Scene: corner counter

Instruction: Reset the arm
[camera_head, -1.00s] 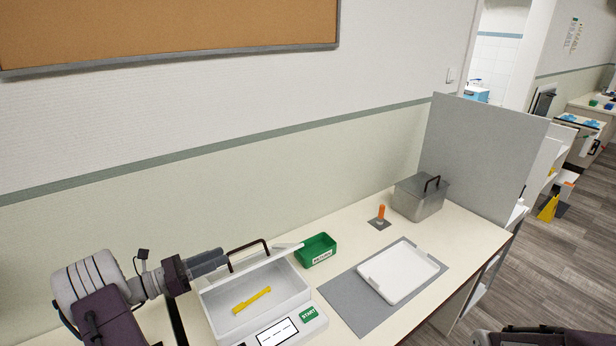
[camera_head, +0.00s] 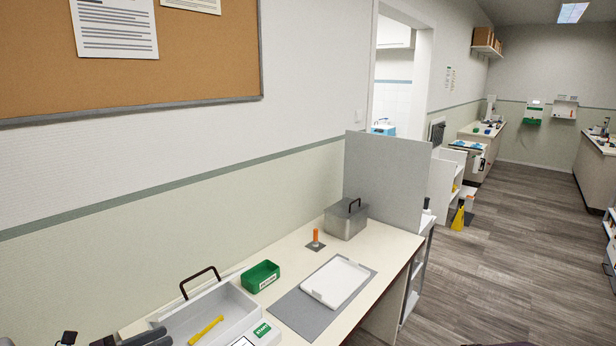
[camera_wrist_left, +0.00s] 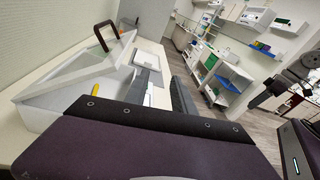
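My left arm shows only at the lower left corner of the head view, where the dark gripper (camera_head: 148,339) is beside the open white box (camera_head: 236,318). In the left wrist view two dark fingers (camera_wrist_left: 166,90) stand apart with nothing seen between them, so the left gripper looks open and empty. The white box (camera_wrist_left: 50,92) has its clear lid raised, and a yellow object (camera_head: 206,330) lies inside. Parts of my right arm (camera_wrist_left: 303,150) show at the right edge of the left wrist view; its fingers are not clear.
A green bin (camera_head: 260,277), an orange peg on a dark base (camera_head: 316,240), a metal box (camera_head: 346,220) and a white tray (camera_head: 336,282) on a grey mat (camera_head: 300,312) stand on the counter. A grey partition (camera_head: 385,180) closes its far end. Open floor (camera_head: 470,280) lies to the right.

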